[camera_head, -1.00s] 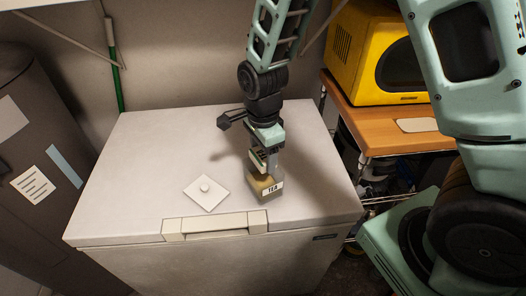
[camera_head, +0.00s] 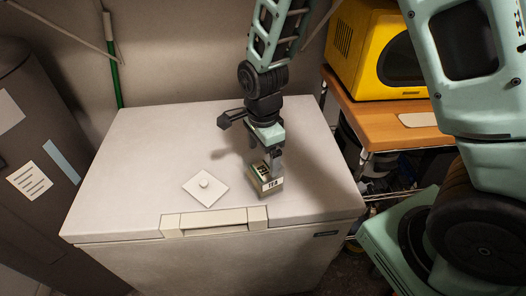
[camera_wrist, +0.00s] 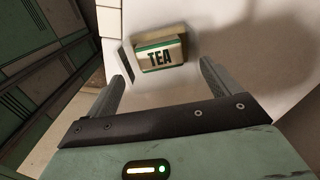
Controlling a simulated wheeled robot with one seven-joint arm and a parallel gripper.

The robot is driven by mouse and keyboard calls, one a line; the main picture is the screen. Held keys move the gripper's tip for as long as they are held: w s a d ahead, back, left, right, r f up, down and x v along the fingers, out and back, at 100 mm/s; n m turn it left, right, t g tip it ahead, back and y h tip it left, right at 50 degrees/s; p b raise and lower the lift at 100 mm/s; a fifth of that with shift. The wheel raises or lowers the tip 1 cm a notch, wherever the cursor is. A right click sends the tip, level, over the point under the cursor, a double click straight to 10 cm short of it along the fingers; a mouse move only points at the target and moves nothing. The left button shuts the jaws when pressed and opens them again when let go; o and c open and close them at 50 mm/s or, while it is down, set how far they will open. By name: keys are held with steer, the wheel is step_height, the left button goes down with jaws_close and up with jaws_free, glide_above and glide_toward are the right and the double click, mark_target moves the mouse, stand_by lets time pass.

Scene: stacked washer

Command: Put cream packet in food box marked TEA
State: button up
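The food box marked TEA (camera_head: 271,184) stands on the white chest's lid, right of its middle and near the front. In the wrist view the box (camera_wrist: 160,57) shows a black TEA label with green edging, just beyond my fingertips. My gripper (camera_head: 266,158) is above the box, pointing down. In the wrist view its two fingers (camera_wrist: 161,72) are spread wide with nothing gripped between them. I cannot make out the cream packet separately, and the inside of the box is not clear.
A white square lid with a knob (camera_head: 205,186) lies left of the box on the white chest (camera_head: 130,180). The chest's handle (camera_head: 214,222) is at the front. A wooden shelf (camera_head: 390,128) with a yellow microwave (camera_head: 372,50) stands right. The chest's left side is clear.

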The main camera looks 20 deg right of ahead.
step_height(320, 180, up, 18)
steer(key=b, duration=0.1)
steer(key=shift+f, duration=0.25)
steer(key=shift+s, duration=0.1)
stand_by(0.8)
